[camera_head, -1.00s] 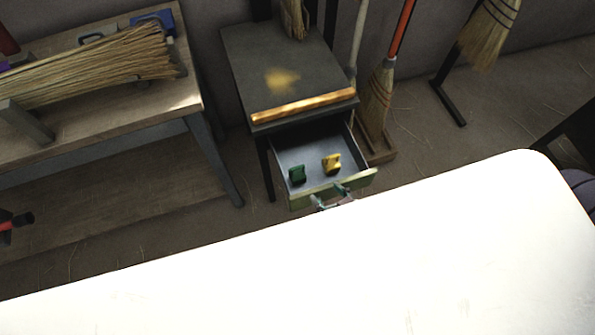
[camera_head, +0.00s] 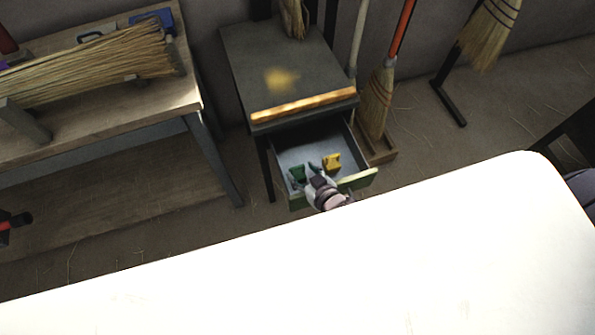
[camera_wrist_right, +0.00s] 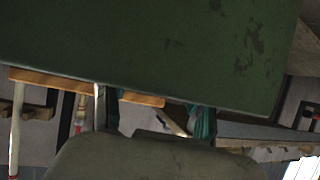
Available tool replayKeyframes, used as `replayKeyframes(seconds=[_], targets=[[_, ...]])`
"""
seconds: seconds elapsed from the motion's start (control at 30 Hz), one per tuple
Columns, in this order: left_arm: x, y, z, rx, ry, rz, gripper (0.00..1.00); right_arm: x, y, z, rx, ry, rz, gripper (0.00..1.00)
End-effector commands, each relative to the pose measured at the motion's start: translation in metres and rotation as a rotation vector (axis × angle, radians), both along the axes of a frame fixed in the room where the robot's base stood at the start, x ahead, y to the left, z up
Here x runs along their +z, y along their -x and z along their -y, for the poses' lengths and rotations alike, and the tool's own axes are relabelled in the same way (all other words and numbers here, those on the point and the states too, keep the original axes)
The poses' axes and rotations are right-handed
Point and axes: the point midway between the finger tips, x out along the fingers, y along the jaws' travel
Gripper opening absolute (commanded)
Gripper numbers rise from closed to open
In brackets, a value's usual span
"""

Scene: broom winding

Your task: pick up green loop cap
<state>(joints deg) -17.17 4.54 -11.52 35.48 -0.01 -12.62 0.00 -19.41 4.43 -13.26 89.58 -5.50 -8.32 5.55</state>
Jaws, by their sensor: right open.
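The green loop cap (camera_head: 297,174) lies in the left part of the open drawer (camera_head: 358,180), partly hidden by my right gripper. My right gripper (camera_head: 306,176) reaches over the drawer's front edge, with its open fingers close to the cap's right side. I cannot tell whether they touch it. A yellow cap (camera_head: 331,162) lies to the right, behind the gripper. My left gripper is out of view.
The grey cabinet (camera_head: 245,65) holding the drawer has a wooden strip (camera_head: 303,106) along its front top edge. A workbench (camera_head: 120,115) with broom straw stands left. Brooms (camera_head: 377,98) stand right. A white surface (camera_head: 330,255) fills the foreground.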

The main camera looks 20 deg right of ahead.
Motion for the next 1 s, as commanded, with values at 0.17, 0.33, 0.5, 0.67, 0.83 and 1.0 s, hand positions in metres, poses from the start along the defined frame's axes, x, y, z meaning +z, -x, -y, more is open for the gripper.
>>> replayKeyframes(seconds=[0.17,0.33,0.5,0.67,0.83,1.0], targets=[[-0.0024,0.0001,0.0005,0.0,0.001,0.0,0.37,-0.009,-0.0139,-0.0032,0.0,0.0,-0.001,0.59],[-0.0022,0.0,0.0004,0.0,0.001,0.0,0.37,-0.009,-0.0145,-0.0032,0.0,0.0,-0.001,0.59],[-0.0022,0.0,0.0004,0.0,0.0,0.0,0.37,-0.0089,-0.0144,-0.0031,0.0,0.0,-0.001,0.41],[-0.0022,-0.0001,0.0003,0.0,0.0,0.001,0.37,-0.0089,-0.0143,-0.0031,0.0,0.0,-0.001,0.26],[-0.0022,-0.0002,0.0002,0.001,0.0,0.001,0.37,-0.0088,-0.0143,-0.0029,0.0,0.0,-0.001,0.26],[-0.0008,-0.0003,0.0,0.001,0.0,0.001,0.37,-0.0034,-0.0143,-0.003,0.0,0.0,0.0,0.26]])
